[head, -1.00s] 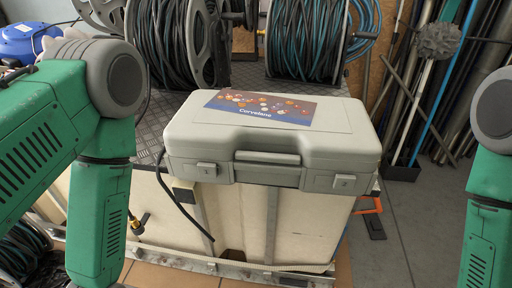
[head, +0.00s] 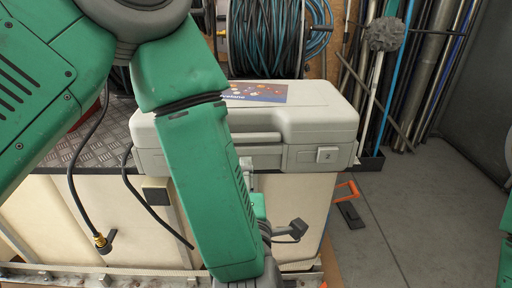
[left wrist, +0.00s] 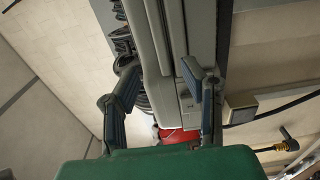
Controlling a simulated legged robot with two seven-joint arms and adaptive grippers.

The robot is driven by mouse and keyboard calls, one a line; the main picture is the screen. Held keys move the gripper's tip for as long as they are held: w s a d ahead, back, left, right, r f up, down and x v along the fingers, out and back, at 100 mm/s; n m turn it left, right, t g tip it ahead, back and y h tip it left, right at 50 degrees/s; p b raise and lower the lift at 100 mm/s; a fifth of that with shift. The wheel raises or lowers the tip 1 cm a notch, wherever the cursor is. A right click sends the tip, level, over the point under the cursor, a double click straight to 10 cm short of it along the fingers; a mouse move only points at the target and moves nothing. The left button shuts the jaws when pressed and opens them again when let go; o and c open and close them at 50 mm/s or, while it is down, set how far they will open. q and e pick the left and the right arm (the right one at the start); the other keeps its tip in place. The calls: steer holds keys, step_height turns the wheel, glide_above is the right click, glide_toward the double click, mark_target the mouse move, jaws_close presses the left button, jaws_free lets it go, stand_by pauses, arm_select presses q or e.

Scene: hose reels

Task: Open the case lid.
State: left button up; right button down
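The grey case (head: 310,115) lies flat with its lid shut; a printed label (head: 258,92) is on the lid. The latch marked 2 (head: 327,155) shows at the case's right front. My left forearm hides the latch marked 1 and part of the case front. My left gripper (head: 288,232) is low in front of the case, partly hidden behind my forearm. In the left wrist view my left gripper (left wrist: 160,68) has its two fingers apart, with the grey case (left wrist: 172,40) beyond them; contact cannot be told. My right gripper is not in view.
The case stands on a cream box with a metal tread top (head: 105,140). A black hose with a brass end (head: 101,241) hangs at the left. A hose reel (head: 268,35) stands behind, pipes (head: 440,70) lean at the right. Floor (head: 420,215) is free at the right.

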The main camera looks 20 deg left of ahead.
mark_target(246, 141)
arm_select(q)
steer(key=b+x, duration=0.2)
steer(key=x, duration=1.1)
steer(key=shift+f, duration=0.1)
steer(key=shift+w+b, duration=0.2)
steer(key=shift+b, duration=0.1)
steer(key=shift+w+d, duration=0.15)
jaws_close()
